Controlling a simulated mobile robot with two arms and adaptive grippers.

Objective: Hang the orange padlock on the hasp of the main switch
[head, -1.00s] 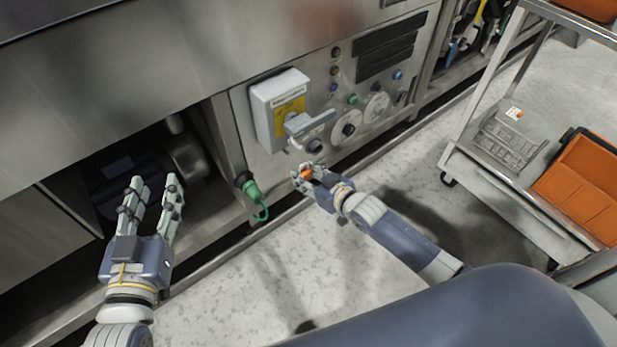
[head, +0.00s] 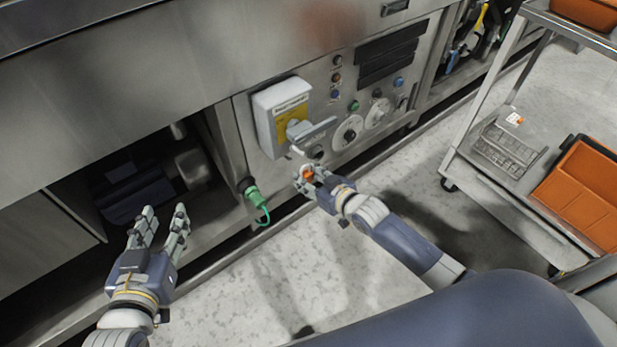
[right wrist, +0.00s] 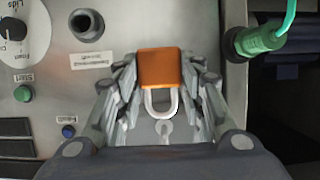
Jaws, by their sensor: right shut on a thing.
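The main switch is a grey box with a yellow plate (head: 286,124) and a grey handle on the machine's front panel. A small pale hook-like piece (head: 298,151), perhaps the hasp, shows below the handle. My right gripper (head: 306,179) is just below it, shut on the orange padlock (head: 308,173). In the right wrist view the padlock (right wrist: 160,68) sits between the fingers, its closed-looking shackle pointing down the picture. A small grey shape (right wrist: 165,130) lies beyond the shackle; I cannot tell if they touch. My left gripper (head: 162,228) is open and empty, at the lower left.
A green connector with a cable (head: 255,195) sticks out left of my right gripper. Dials (head: 348,132) and buttons are on the panel to the right. A trolley (head: 535,190) with an orange bin (head: 585,190) stands at the right. The floor between is clear.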

